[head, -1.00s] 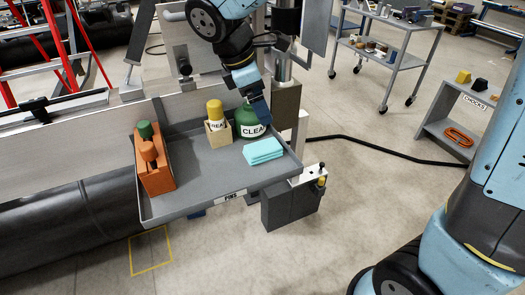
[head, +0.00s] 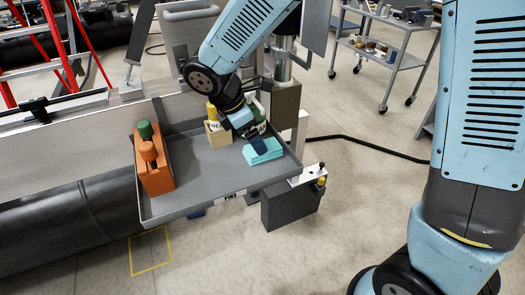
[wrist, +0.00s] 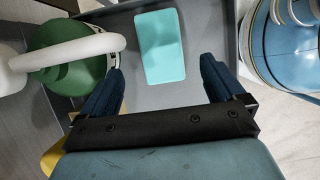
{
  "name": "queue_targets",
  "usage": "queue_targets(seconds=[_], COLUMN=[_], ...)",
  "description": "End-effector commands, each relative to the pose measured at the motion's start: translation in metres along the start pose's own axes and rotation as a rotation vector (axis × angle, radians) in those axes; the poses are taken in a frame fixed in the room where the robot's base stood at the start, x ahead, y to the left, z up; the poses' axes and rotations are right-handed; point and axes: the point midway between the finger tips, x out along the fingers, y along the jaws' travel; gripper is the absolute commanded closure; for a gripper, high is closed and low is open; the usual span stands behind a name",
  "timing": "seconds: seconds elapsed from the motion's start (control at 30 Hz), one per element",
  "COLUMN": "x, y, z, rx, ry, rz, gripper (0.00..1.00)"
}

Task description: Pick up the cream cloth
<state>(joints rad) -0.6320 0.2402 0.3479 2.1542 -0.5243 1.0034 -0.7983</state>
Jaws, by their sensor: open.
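I see no cream cloth in either view. A folded turquoise cloth (head: 264,155) lies flat on the right part of the grey tray (head: 195,198). In the wrist view the turquoise cloth (wrist: 160,48) lies beyond my fingertips, between their lines. My gripper (head: 258,134) points down just above the cloth's far edge in the head view. In the wrist view my gripper (wrist: 163,62) is open, its two dark blue fingers apart with nothing between them. How much height separates fingers and cloth I cannot tell.
A green bottle (wrist: 70,55) with a white handle stands close to my left finger. A wooden box (head: 217,138) with a yellow-capped container stands beside it. An orange holder (head: 155,175) fills the tray's left end. The tray's middle is clear. A trolley (head: 395,50) stands far back.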

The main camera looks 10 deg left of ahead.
Motion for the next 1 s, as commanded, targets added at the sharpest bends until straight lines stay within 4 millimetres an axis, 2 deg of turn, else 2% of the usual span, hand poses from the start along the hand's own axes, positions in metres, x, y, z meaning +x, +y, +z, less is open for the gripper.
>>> queue_targets(seconds=[0.4,0.73,1.0], x=[0.046,0.052,0.052], y=[-0.002,-0.002,-0.002], z=[-0.008,-0.008,-0.008], rx=[0.000,0.000,-0.001], ry=[0.000,-0.001,0.000], rz=[-0.001,0.000,0.000], gripper=[0.04,0.04,0.30])
